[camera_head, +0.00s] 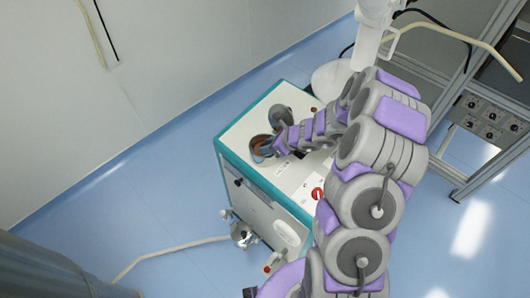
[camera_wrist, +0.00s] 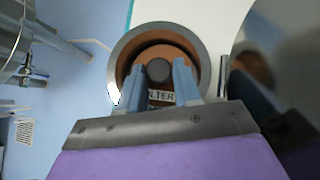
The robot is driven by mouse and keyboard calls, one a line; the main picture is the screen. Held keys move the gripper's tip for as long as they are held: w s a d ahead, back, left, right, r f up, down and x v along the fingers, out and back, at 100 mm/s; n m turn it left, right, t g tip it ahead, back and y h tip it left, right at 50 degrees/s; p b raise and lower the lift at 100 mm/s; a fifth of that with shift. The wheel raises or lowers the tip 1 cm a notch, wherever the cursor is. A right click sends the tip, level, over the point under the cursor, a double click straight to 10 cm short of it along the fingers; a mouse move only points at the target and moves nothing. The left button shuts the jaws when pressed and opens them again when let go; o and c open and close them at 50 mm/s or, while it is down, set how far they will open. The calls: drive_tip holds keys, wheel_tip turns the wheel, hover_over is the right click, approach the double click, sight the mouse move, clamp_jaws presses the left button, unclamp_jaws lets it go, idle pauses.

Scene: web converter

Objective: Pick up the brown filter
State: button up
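The brown filter (camera_wrist: 183,50) sits inside a round metal-rimmed housing (camera_wrist: 204,62) in the wrist view. A dark round knob (camera_wrist: 158,70) stands at its middle, and a partly covered label reading "LTER" (camera_wrist: 161,96) lies below the knob. My gripper (camera_wrist: 159,72) has its two blue-grey fingers apart, one on each side of the knob. I cannot tell whether either finger touches it. In the head view my gripper (camera_head: 268,148) is at the housing's opening, and a little of the brown filter (camera_head: 260,143) shows beside it.
The housing is in the top of a white, teal-edged machine (camera_head: 237,137). A second shiny cylinder (camera_head: 281,116) stands close by and also fills the right of the wrist view (camera_wrist: 275,60). A red round control (camera_head: 317,194) and a metal frame (camera_head: 455,125) are to the right.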

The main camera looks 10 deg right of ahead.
drive_tip(key=shift+a+f, duration=0.15)
drive_tip(key=shift+a, duration=0.15)
drive_tip(key=c, duration=0.3)
clamp_jaws()
